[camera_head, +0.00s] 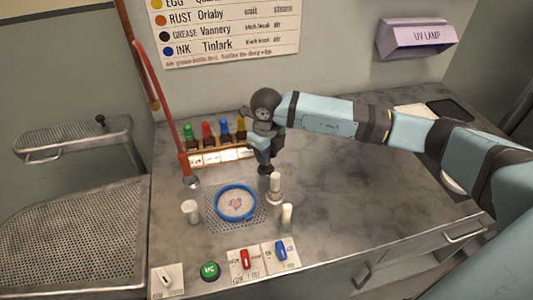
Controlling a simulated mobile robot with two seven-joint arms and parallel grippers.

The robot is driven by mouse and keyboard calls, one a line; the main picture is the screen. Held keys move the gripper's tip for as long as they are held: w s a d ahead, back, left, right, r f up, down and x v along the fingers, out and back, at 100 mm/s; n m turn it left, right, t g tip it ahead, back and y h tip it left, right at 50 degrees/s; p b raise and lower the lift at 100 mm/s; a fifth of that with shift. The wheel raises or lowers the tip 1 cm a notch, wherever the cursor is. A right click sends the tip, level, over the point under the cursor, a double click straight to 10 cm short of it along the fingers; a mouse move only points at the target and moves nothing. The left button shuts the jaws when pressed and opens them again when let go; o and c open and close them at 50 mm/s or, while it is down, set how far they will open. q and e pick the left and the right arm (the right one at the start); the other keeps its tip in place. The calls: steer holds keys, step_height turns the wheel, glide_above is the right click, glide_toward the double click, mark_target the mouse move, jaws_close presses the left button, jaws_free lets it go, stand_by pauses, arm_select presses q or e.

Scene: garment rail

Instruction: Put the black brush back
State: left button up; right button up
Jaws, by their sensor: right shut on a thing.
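My right gripper (264,158) points down over the worktop, just right of the bottle rack. It is shut on a small dark thing (265,169), which looks like the black brush; the gripper hides most of it. A pale upright brush-like piece (275,183) stands just below and to the right of the gripper, and a shorter pale one (286,216) stands in front of it. My left gripper is not in view.
A wooden rack (222,157) holds green, red, blue and yellow-capped bottles. A blue ring (236,203) lies on a perforated plate, with a white cup (190,211) to its left. Switches (245,260) line the front edge.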

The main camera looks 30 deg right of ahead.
stand_by(0.3)
steer(key=o, duration=1.3)
steer(key=shift+r+p, duration=2)
steer(key=shift+r, duration=1.75)
steer(key=shift+f, duration=0.1)
